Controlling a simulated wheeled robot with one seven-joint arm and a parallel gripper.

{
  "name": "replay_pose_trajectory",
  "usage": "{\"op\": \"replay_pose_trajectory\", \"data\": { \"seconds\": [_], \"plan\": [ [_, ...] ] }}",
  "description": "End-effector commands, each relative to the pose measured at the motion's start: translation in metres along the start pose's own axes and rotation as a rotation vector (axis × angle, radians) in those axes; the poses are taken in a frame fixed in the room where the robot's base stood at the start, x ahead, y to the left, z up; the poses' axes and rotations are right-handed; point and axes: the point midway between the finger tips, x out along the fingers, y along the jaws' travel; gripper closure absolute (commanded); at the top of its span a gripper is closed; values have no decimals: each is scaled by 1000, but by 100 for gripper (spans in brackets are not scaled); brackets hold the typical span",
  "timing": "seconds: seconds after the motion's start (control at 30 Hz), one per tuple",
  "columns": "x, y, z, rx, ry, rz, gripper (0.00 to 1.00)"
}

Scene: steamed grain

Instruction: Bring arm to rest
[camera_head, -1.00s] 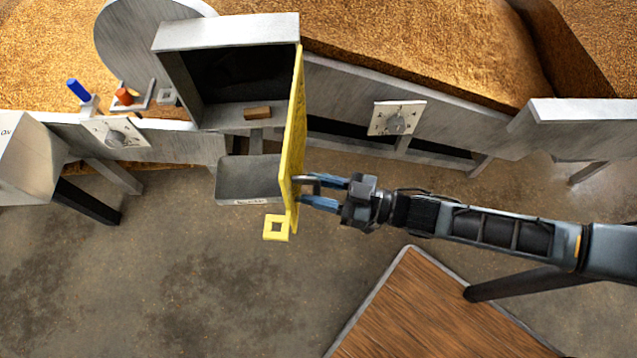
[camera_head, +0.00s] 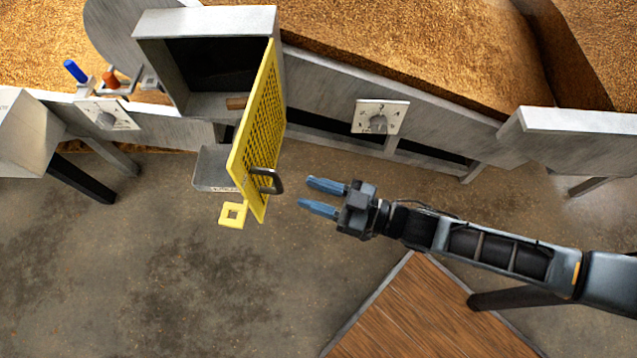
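My gripper (camera_head: 321,198) is open and empty, with its two blue fingers apart and pointing left. It is in the air to the right of the yellow mesh door (camera_head: 262,130), clear of the door's dark handle (camera_head: 267,181). My arm (camera_head: 490,247) reaches in from the right edge. The yellow door stands ajar on the grey metal box (camera_head: 205,22), whose dark inside shows.
A brown wooden tabletop (camera_head: 425,310) lies below my arm. Grey panels with a dial plate (camera_head: 380,117) and a second dial (camera_head: 107,115) run along the grain bed (camera_head: 400,50). A grey tray (camera_head: 212,168) hangs under the box. Open floor is at lower left.

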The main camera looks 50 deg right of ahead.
Motion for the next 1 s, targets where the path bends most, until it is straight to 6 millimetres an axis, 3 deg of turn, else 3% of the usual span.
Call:
{"op": "replay_pose_trajectory", "data": {
  "seconds": [0.4, 0.53, 0.77, 1.0],
  "plan": [
    [0, 0, 0, 0, 0, 0, 62],
    [-11, 2, -4, -5, -10, 14, 62],
    [-85, -1, -42, -33, -86, 117, 62],
    [-156, -33, -112, -10, -187, 266, 62]
  ]
}}
